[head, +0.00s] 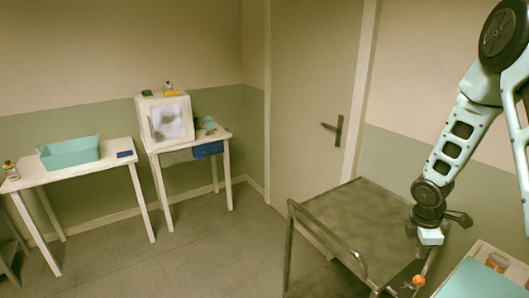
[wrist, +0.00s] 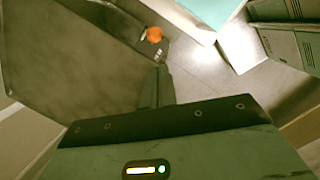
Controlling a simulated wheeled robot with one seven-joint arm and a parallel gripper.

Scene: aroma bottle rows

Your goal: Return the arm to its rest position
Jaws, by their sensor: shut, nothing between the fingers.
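My arm (head: 462,130) reaches down from the upper right in the head view, bent at its joints. Its end hangs above the right part of a dark metal cart. My gripper (wrist: 160,72) shows in the wrist view with its dark fingers together and nothing between them. In the head view its fingers are too small to make out clearly.
The cart (head: 345,215) stands before a closed door (head: 315,100). A small orange knob-like thing (head: 418,281) is near its right corner. A table with a jar (head: 497,262) is at lower right. Left, tables hold a teal bin (head: 70,153) and white box (head: 166,118). Floor between is clear.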

